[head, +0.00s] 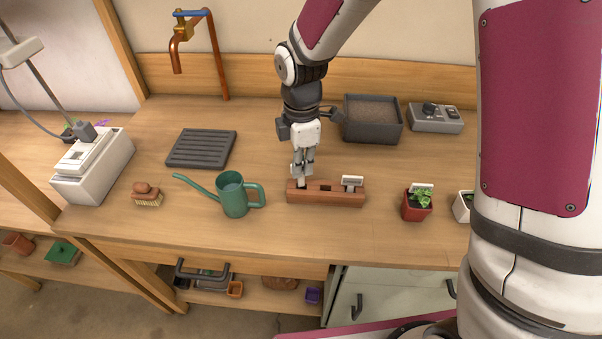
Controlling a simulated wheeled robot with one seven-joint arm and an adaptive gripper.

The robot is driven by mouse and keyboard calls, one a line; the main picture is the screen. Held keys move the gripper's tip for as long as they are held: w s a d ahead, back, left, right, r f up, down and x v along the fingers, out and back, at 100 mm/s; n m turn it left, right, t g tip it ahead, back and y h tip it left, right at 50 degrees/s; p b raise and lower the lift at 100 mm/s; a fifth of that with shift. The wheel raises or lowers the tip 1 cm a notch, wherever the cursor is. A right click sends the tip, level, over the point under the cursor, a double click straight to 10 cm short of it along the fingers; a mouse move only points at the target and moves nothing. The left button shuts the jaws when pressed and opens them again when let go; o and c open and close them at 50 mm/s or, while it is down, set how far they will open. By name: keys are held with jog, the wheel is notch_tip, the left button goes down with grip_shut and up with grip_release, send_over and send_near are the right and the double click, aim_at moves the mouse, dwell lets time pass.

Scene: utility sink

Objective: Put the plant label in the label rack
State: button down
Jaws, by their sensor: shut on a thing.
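The label rack (326,198) is a reddish-brown wooden block with dark slots, lying on the bench just right of the green watering can. My gripper (302,174) points down over the rack's left end. It is shut on a plant label (301,184), a small pale piece mostly hidden by the fingers. The label's lower end is at the left slot; I cannot tell how deep it sits in it. Another white label (352,181) stands upright at the rack's right end. The middle slot looks empty.
The green watering can (234,197) is close left of the rack. A red pot with a plant (417,204) stands to the right. Behind are a dark soil tray (372,119), a grey control box (435,118) and a ribbed black mat (202,148). A brush (147,196) lies far left.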

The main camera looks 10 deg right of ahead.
aim_at(302, 186)
jog(key=shift+f+b, duration=0.85)
jog(key=shift+f, duration=0.75)
jog(key=shift+f, duration=0.1)
jog(key=shift+f, duration=0.1)
jog(key=c, duration=1.8)
grip_release()
